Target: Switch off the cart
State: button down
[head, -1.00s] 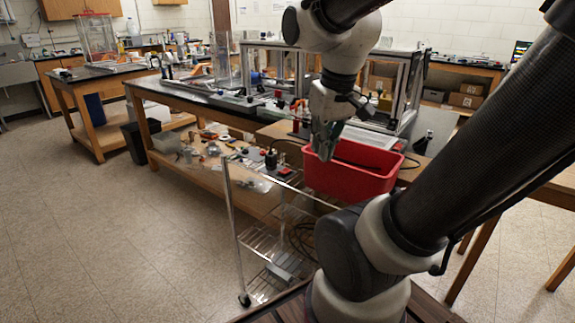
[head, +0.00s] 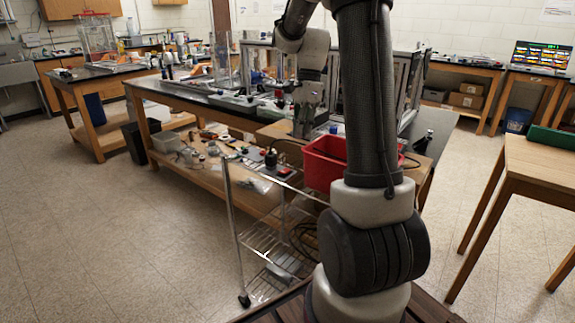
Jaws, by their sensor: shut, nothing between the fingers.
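The cart (head: 231,213) is a chrome wire trolley with shelves, standing in front of the long workbench. On its top are a small red item (head: 284,171) and a small black item (head: 270,158); whether either is a switch is too small to tell. A red bin (head: 325,165) stands at the right of the cart top, partly hidden by my arm. My gripper (head: 302,129) is shut and empty, pointing down. In the picture it lies above and left of the bin, and above and right of the small red item.
The long workbench (head: 190,96) carries tools and a clear-walled metal frame (head: 408,85). Its lower shelf (head: 195,172) holds loose parts. A wooden table (head: 535,170) stands at the right. The floor (head: 110,240) at left is clear.

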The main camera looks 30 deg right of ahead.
aim_at(284, 172)
jog(key=w+r+m, duration=0.1)
jog(key=m, duration=0.3)
jog(key=w+m, duration=0.1)
jog(key=m, duration=0.3)
jog(key=r+m, duration=0.1)
jog(key=m, duration=0.3)
jog(key=shift+w+a+r+y, duration=0.25)
jog(key=shift+w+r+y, duration=0.05)
jog(key=shift+w, duration=0.1)
jog(key=x, duration=1.3)
jog(key=shift+f, duration=0.4)
jog(key=shift+a+f, duration=0.1)
